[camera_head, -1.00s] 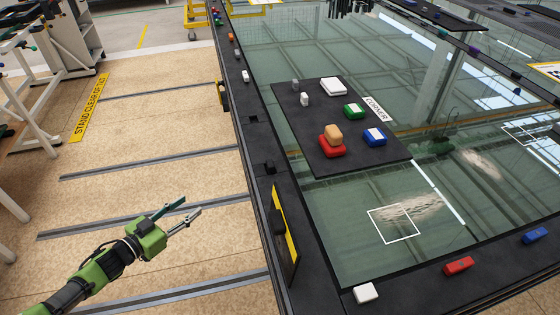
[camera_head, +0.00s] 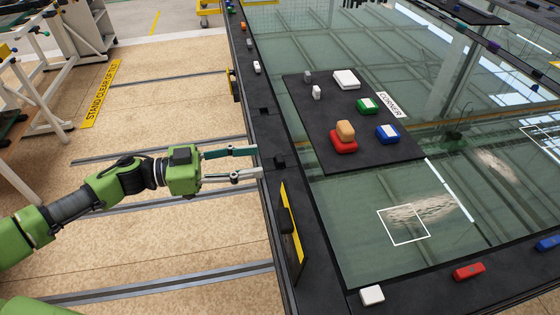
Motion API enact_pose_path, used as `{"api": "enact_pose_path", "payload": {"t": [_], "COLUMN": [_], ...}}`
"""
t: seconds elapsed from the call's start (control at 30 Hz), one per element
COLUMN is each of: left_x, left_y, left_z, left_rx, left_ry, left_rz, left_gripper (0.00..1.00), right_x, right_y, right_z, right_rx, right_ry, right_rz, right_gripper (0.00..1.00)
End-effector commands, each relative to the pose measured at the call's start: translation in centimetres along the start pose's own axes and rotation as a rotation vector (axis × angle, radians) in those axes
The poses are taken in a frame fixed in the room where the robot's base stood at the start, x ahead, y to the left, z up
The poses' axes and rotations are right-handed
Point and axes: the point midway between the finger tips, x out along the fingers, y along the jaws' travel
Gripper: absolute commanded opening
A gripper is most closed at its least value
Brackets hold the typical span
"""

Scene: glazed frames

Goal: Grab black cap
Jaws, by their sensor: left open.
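A small black cap (camera_head: 279,161) sits on the dark frame (camera_head: 300,225) along the table's left edge. It is hard to make out against the dark surface. My left gripper (camera_head: 258,161) reaches in from the left with its two fingers apart and nothing between them. Its fingertips are at the table's left edge, just left of the cap. I cannot tell how high they are over the frame. My right gripper is not in view.
A black mat (camera_head: 390,165) on the glass holds a red block (camera_head: 343,146) with a tan piece (camera_head: 345,130) on it, a green block (camera_head: 367,106) and a blue block (camera_head: 388,134). A white block (camera_head: 372,295) sits on the near frame. A yellow-black plate (camera_head: 292,222) lines the edge.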

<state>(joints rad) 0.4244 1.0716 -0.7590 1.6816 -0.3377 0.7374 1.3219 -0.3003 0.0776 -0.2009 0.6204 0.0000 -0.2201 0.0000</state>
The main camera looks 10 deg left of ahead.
Motion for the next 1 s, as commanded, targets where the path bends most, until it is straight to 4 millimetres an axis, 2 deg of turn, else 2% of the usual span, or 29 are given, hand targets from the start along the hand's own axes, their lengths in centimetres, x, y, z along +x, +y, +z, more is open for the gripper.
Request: {"api": "enact_pose_path", "payload": {"t": [0.17, 0.4, 0.5, 0.77, 0.8, 0.9, 1.0], "left_x": [1.2, 4.8, 5.6, 5.8, 5.8, 5.8, 5.8], "left_y": [0.1, 0.3, 0.2, 0.2, 0.2, 0.2, 0.2], "left_z": [0.0, -0.1, 0.0, -0.1, -0.1, -0.1, 0.0], "left_rx": [0.001, 0.002, 0.0, 0.0, 0.0, 0.0, 0.0], "left_ry": [0.002, 0.003, 0.0, -0.001, -0.001, -0.001, -0.001], "left_rz": [0.001, 0.0, -0.001, -0.002, -0.002, -0.002, -0.002], "left_gripper": [0.4, 0.4, 0.4, 0.4, 0.3, 0.12, 0.11], "right_x": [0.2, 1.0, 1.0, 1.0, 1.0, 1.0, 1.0], "right_y": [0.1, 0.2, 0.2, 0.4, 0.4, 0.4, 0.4], "right_z": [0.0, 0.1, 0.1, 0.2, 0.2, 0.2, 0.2], "right_rx": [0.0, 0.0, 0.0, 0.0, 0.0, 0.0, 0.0], "right_ry": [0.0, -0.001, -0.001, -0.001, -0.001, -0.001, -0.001], "right_rz": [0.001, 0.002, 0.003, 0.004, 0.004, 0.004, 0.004], "right_gripper": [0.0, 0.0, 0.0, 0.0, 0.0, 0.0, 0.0]}}
